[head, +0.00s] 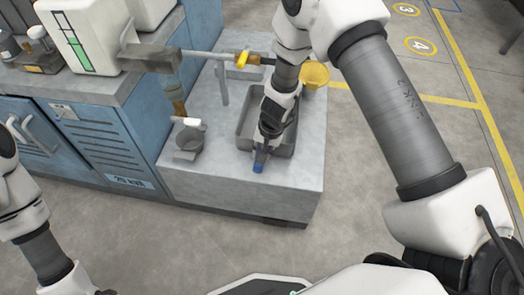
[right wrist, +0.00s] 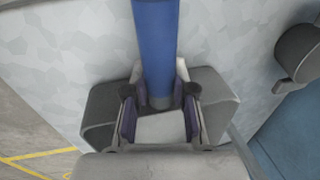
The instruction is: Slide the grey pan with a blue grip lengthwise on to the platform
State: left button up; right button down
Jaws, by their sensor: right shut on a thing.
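The grey pan (head: 285,149) is a deep rectangular tray lying on the low grey platform (head: 206,180), largely covered by my right arm in the head view. Its blue grip (head: 258,168) points toward the platform's front edge. My right gripper (head: 264,150) is shut on the blue grip; in the right wrist view the fingers (right wrist: 160,106) sit either side of the blue grip (right wrist: 155,40), with the grey pan (right wrist: 98,112) beyond. Whether the pan touches the platform everywhere cannot be told. My left arm shows at the lower left, its gripper out of frame.
A yellow bucket (head: 314,75) is near the far right corner. A pipe with a yellow valve (head: 243,58) crosses above the platform. A blue cabinet (head: 105,140) borders it on the left.

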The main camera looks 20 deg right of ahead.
jog(key=c, duration=0.9)
grip_release()
jog(key=shift+f, duration=0.1)
notch_tip(320, 180, up, 12)
jog(key=s+d, duration=0.2)
jog(key=s+d+f+n+g+h, duration=0.1)
jog(key=s+f+n+g, duration=0.15)
jog(key=s+f, duration=0.95)
jog(key=s+d+f+n+g+h, duration=0.1)
jog(key=s+f+n+g, duration=0.15)
jog(key=s+f, duration=1)
notch_tip(320, 180, up, 32)
jog(key=n+t+p, duration=0.1)
jog(key=p, duration=1.2)
jog(key=t+p, duration=0.2)
jog(key=p, duration=1.2)
jog(key=shift+s+a+f+n+t, duration=0.15)
jog(key=shift+n+t, duration=0.15)
jog(key=shift+n, duration=0.1)
